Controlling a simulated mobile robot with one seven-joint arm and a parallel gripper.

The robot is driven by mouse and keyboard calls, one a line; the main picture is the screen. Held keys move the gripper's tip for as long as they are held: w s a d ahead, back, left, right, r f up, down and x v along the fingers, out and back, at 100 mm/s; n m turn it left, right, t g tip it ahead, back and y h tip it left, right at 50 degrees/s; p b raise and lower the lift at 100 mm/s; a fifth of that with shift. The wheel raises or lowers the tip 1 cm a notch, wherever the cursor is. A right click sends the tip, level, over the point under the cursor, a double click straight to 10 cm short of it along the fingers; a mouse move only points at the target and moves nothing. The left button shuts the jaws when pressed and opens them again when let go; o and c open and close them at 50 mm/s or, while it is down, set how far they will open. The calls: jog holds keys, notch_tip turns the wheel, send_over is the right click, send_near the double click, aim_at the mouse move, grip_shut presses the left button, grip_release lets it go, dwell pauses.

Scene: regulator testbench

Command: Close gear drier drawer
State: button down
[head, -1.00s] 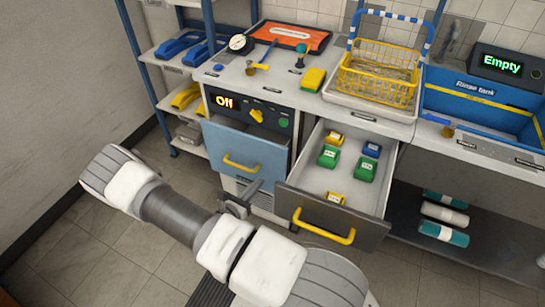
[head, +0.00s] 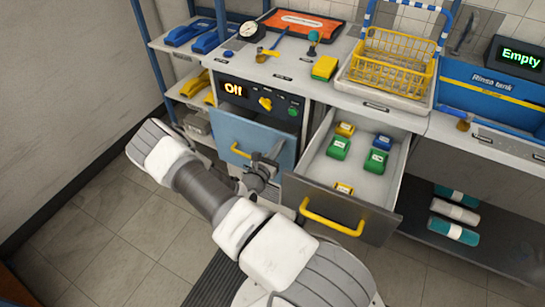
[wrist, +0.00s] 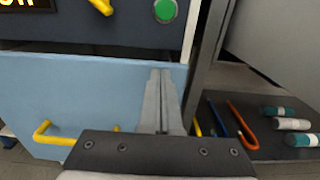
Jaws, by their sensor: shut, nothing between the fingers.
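The drier drawer has a light blue front (head: 228,131) with a yellow handle (head: 240,152), under the panel reading "Off". It stands slightly out; a dark gap shows above its front (wrist: 80,90) in the wrist view. My gripper (head: 277,152) is shut and empty, at the right part of this blue front. In the wrist view the closed fingers (wrist: 161,78) point at the front near its right edge, right of the handle (wrist: 42,132). I cannot tell whether the tips touch it. My gripper hides part of the front.
A grey drawer (head: 325,204) to the right stands wide open beside my gripper, holding several green, blue and yellow blocks. The control panel (head: 232,88) is above the blue drawer. Floor at left is clear.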

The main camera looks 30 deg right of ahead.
aim_at(287, 134)
jog(key=shift+w+d, duration=0.35)
jog(key=shift+d, duration=0.2)
jog(key=x, duration=0.4)
jog(key=shift+d+b, duration=0.1)
jog(key=shift+b, duration=0.2)
jog(key=shift+w+d+r, duration=0.15)
jog(key=shift+w+d, duration=0.05)
jog(key=shift+a, duration=0.1)
